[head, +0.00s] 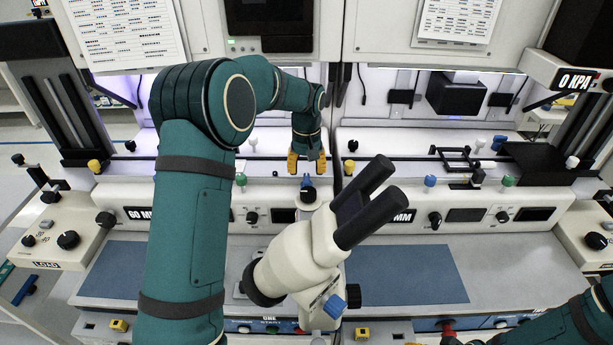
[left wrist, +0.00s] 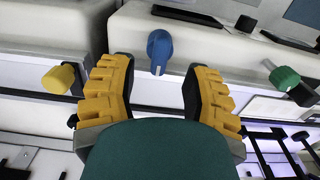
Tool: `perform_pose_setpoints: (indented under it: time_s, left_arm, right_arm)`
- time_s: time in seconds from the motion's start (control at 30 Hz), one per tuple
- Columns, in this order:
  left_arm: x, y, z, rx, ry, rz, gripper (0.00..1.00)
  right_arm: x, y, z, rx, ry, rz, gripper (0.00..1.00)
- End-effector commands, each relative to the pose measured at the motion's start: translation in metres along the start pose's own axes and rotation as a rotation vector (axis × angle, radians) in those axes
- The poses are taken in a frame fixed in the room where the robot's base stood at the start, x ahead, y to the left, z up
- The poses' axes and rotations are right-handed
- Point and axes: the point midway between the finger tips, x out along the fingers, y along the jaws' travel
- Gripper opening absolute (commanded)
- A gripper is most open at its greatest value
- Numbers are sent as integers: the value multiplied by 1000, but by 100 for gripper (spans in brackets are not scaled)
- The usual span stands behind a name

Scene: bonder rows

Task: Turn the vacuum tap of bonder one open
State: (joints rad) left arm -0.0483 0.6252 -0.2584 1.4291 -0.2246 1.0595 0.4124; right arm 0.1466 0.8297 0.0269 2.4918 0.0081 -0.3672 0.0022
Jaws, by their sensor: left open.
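A blue tap handle (head: 308,191) stands on the top of the left bonder's front housing, near its right end. It also shows in the left wrist view (left wrist: 159,50), upright in the picture. My left gripper (head: 307,164) has yellow padded fingers and is just behind and above the blue handle in the head view. In the left wrist view its fingers (left wrist: 158,92) are open, with the handle beyond and between their tips; contact is not seen.
A microscope (head: 310,250) stands close in front of the blue handle. A green knob (left wrist: 285,78) and a yellow knob (left wrist: 58,79) flank the fingers in the left wrist view. Another blue knob (head: 430,181) is on the right bonder.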

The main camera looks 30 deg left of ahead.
Motion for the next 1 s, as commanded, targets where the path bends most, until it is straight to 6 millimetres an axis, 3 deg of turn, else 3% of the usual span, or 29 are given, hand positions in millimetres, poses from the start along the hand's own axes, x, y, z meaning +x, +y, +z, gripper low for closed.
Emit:
perform_pose_setpoints:
  time_s: [0.2,0.4,0.6,1.0]
  left_arm:
    - [-46,0,-1,0,4,2,48]
    - [-73,0,0,-1,2,1,48]
    - [-82,0,0,0,0,0,48]
    - [-82,0,0,-1,-1,0,48]
  right_arm:
    - [0,0,0,0,0,0,47]
    - [0,0,0,0,0,0,47]
    - [0,0,0,0,0,0,47]
    - [0,0,0,0,0,0,47]
